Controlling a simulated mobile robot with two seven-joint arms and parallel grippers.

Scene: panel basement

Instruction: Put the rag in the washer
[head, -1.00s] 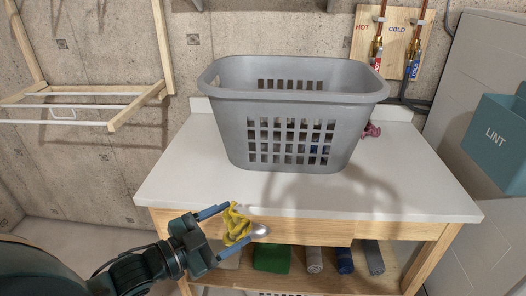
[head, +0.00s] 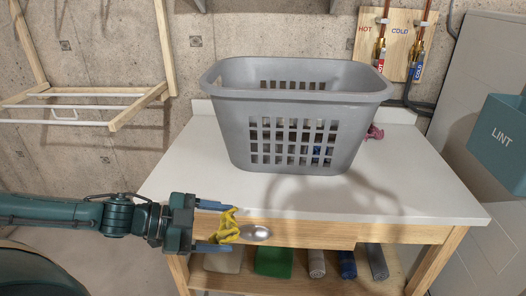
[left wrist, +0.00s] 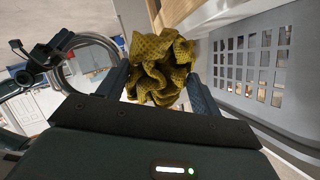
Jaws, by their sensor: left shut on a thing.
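The yellow rag (head: 227,227) is crumpled between the fingers of my left gripper (head: 216,227), in front of the bench's front edge. It also shows in the left wrist view (left wrist: 160,66), bunched between both fingertips. My left gripper is shut on it. In the left wrist view a round grey ring (left wrist: 88,62), which looks like the washer's door or opening, stands left of the rag. It is partly hidden by dark parts, and the washer's body is hard to make out. The washer is not seen in the head view. My right gripper is not seen in the head view.
A grey laundry basket (head: 292,115) stands on the white-topped bench (head: 420,200). A silver knob (head: 256,233) sits on its front close to the rag. Folded and rolled cloths lie on the lower shelf. A wooden rack (head: 75,105) is at left, a LINT bin (head: 500,137) at right.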

